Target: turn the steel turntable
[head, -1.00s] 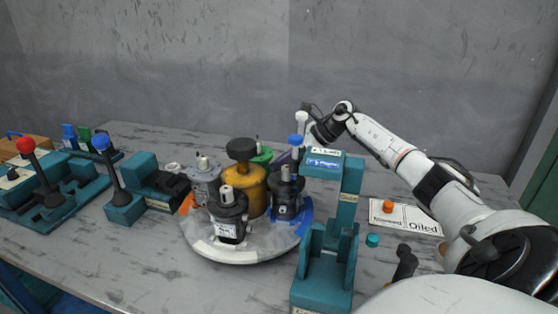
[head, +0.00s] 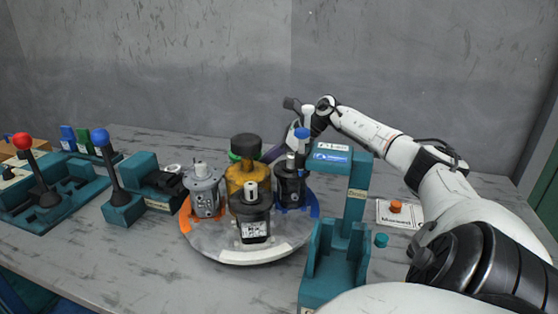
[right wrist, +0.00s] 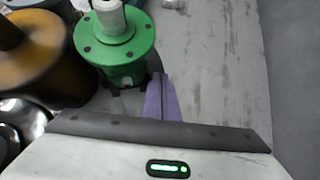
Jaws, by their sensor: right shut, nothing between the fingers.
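The steel turntable (head: 212,238) is a round disc with orange, white and blue rim pads. It bears a gold hub (head: 240,182) with a black knob, a grey motor (head: 203,190) at left, a dark motor (head: 252,215) in front and a blue-based dark motor (head: 289,186) at right. A green motor (right wrist: 118,50) at the back is mostly hidden in the head view. My right gripper (head: 268,157) is behind the turntable, its purple fingers shut and empty. In the right wrist view the fingertips (right wrist: 157,78) are close beside the green motor; contact is unclear. My left gripper is not in view.
A teal stand (head: 337,240) is close to the turntable's right side, in front of my right arm. Lever units with blue (head: 100,137) and red (head: 22,142) knobs stand at left. A label card (head: 400,216) lies at right. The grey wall is behind the table.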

